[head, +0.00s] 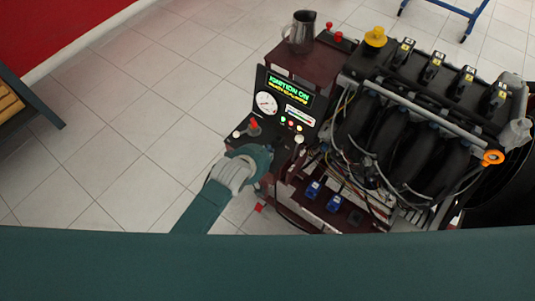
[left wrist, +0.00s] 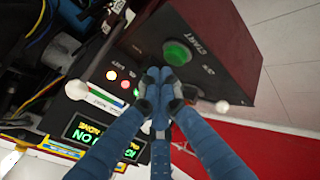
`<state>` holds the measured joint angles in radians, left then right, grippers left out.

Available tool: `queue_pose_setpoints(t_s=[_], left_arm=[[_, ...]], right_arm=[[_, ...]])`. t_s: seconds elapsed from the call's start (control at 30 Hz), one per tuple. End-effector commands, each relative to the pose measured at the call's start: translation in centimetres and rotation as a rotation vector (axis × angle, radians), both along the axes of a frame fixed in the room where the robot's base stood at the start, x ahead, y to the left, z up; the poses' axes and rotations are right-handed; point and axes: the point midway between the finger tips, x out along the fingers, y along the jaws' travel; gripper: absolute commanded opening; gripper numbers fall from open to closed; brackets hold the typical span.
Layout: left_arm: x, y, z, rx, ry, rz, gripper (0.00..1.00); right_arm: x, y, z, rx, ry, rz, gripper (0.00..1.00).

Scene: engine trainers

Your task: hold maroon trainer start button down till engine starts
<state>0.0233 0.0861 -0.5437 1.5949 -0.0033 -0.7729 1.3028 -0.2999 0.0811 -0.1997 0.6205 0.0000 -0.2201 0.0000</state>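The maroon trainer (head: 300,68) stands right of centre in the head view. Its display (head: 289,90) reads "IGNITION ON", with a smaller yellow line below. In the left wrist view the green start button (left wrist: 177,52) sits on a dark panel marked "START". My left gripper (left wrist: 161,74) has its fingers together, with nothing visible between them. Its tips are close beside the button; I cannot tell whether they touch it. In the head view my left wrist covers the button area and the fingers are hidden. My right gripper is out of view.
A red key switch (head: 254,125), a gauge (head: 265,103) and a white-knobbed lever (head: 299,139) are near my left wrist. The engine (head: 415,120) with hoses and wires is to the right. A metal jug (head: 301,31) stands on top.

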Motion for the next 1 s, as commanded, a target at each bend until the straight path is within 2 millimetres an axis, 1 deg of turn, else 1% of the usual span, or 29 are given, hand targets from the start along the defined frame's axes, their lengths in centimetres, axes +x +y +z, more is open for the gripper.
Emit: queue_pose_setpoints(t_s=[0.13, 0.53, 1.0], left_arm=[[-0.05, 0.01, -0.56, 0.000, 0.002, 0.001, 0.00], [-0.04, 0.02, -0.62, 0.000, 0.001, 0.000, 0.00], [-0.04, 0.01, -1.16, 0.000, 0.001, 0.000, 0.00]], right_arm=[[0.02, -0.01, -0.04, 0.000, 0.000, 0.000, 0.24], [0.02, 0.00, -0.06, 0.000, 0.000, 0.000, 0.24], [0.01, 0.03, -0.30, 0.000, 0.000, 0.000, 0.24]])
